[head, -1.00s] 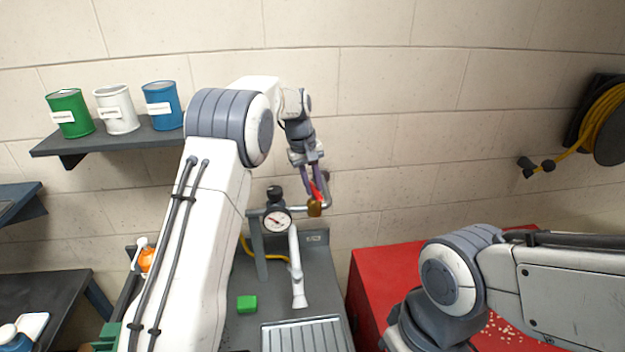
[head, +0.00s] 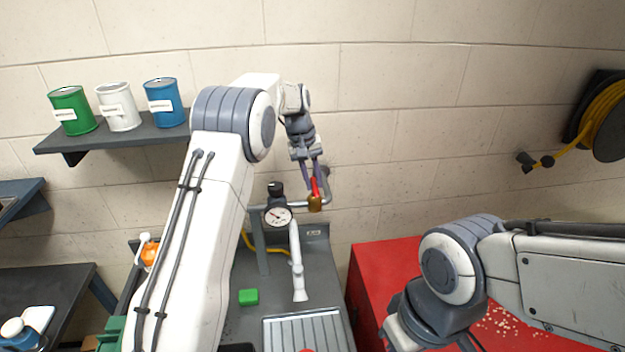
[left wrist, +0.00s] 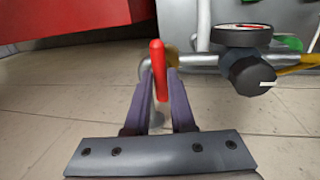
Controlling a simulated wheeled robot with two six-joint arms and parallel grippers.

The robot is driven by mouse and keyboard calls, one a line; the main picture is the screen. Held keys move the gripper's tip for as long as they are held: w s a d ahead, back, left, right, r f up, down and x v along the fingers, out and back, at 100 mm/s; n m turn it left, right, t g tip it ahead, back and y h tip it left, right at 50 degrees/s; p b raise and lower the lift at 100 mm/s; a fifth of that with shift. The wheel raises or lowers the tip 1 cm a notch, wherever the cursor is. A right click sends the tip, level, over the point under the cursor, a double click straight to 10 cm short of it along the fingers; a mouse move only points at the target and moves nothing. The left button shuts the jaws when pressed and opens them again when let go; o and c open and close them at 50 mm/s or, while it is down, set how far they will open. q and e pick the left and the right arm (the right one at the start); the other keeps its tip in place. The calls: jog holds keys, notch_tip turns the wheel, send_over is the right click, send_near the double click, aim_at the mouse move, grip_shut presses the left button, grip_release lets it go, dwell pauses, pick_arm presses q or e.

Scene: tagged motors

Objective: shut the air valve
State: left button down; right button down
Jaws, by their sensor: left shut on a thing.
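The air valve is a brass body (head: 315,204) on a grey pipe, with a red lever (head: 315,187) standing nearly upright above it. My left gripper (head: 312,182) reaches down from above with its purple fingers shut on the red lever. In the left wrist view the lever (left wrist: 158,66) lies between the two fingers (left wrist: 158,82), and the brass (left wrist: 172,57) shows partly behind it. A round pressure gauge (head: 278,216) with a black knob (head: 275,189) sits on the pipe to the left. My right arm is at the lower right; its fingers are outside the picture.
A white nozzle (head: 297,262) hangs below the pipe over the grey bench. A green block (head: 248,297) and a ribbed tray (head: 302,333) lie on the bench. A red cabinet (head: 372,262) stands to the right. A shelf (head: 100,140) with three cans is at upper left.

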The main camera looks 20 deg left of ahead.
pick_arm(q)
jog(key=c, duration=0.8)
grip_release()
jog(key=shift+o, duration=0.2)
jog(key=shift+r, duration=0.25)
notch_tip(320, 180, up, 10)
jog(key=a+b, duration=0.2)
jog(key=shift+s, duration=0.45)
jog(key=shift+d+f, duration=0.1)
jog(key=shift+f, duration=0.05)
